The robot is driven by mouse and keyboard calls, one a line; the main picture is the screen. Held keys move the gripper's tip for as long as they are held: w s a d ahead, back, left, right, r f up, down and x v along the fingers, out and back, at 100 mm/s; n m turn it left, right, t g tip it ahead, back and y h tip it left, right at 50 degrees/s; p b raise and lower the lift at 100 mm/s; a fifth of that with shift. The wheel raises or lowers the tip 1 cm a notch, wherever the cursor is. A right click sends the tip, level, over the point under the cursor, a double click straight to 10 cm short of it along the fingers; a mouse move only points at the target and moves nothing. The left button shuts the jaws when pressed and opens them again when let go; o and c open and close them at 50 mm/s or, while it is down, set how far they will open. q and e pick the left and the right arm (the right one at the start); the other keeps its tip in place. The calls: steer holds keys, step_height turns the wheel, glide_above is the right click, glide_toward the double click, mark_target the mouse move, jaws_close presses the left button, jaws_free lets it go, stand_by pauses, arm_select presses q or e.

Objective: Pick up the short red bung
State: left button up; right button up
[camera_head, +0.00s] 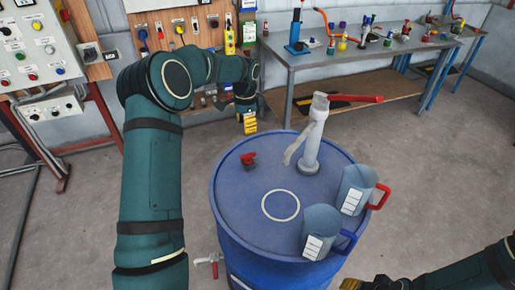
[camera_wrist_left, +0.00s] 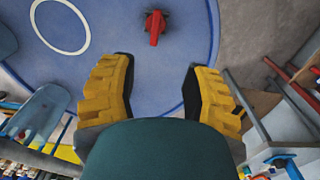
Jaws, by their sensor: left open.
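The short red bung (camera_head: 248,159) stands on the blue lid of the drum, left of the white pump. In the left wrist view the bung (camera_wrist_left: 155,27) lies beyond the gap between my fingertips, apart from them. My left gripper (camera_head: 249,127) is above and behind the drum's far edge, with yellow fingers pointing down. In the left wrist view the left gripper (camera_wrist_left: 158,80) is open and empty. My right gripper (camera_head: 380,284) shows only in part at the bottom edge; its jaws cannot be made out.
The blue drum (camera_head: 235,215) carries a tall pump (camera_head: 311,140) with a red handle, a jug with a red handle (camera_head: 354,190) and a jug with a blue handle (camera_head: 322,234). A workbench (camera_head: 345,58) with tools stands behind. A control panel (camera_head: 36,45) is at left.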

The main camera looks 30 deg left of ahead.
mark_target(248, 154)
arm_select(q)
step_height(248, 154, down, 9)
steer(key=shift+r, duration=0.2)
steer(key=f, duration=0.4)
steer(key=shift+s+d+f, duration=0.2)
steer(key=shift+s+d, duration=0.05)
steer(key=shift+d, duration=0.05)
steer(key=shift+f, duration=0.4)
jaws_close()
